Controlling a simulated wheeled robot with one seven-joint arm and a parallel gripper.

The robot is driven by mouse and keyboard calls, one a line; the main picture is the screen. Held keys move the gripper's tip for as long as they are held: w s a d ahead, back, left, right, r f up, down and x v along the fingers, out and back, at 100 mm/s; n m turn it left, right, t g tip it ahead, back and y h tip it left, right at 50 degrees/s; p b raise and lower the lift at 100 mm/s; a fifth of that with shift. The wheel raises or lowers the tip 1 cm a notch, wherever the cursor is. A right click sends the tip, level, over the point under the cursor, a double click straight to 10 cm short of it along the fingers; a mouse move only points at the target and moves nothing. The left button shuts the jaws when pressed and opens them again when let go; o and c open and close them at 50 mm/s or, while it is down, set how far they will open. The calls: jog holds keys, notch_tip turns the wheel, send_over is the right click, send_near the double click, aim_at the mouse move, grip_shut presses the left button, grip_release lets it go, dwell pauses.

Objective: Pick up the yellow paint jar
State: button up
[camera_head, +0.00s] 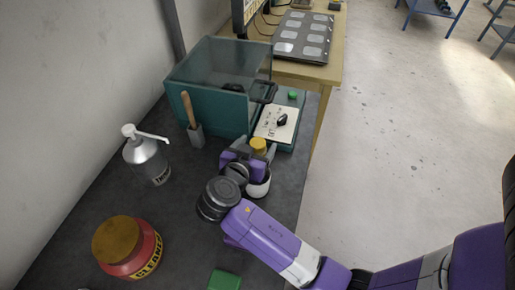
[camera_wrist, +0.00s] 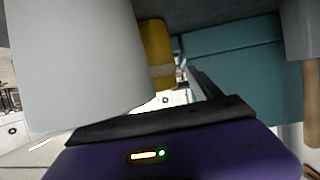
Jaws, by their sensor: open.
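The yellow paint jar (camera_head: 258,145) shows in the head view as a small yellow top right by the fingers of my gripper (camera_head: 250,149), on the dark bench top. My gripper covers its lower part. In the wrist view, the yellow jar (camera_wrist: 156,50) stands just past the fingers, partly hidden by a large pale shape at the left. A thin dark finger (camera_wrist: 204,84) shows to the right of the jar. My gripper is open. I cannot tell whether the jar stands fully between the fingers.
Behind the jar are a teal glass-sided box (camera_head: 212,112) and a scale (camera_head: 276,122) with a small black object on it. A wooden-handled tool (camera_head: 191,120), a pump bottle (camera_head: 146,155) and a red cleaner tub (camera_head: 128,248) stand to the left. The bench edge is close on the right.

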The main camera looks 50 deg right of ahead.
jog(key=shift+w+d+f, duration=0.1)
jog(key=shift+d+f, duration=0.15)
jog(key=shift+d, duration=0.2)
grip_shut()
jog(key=shift+r, duration=0.1)
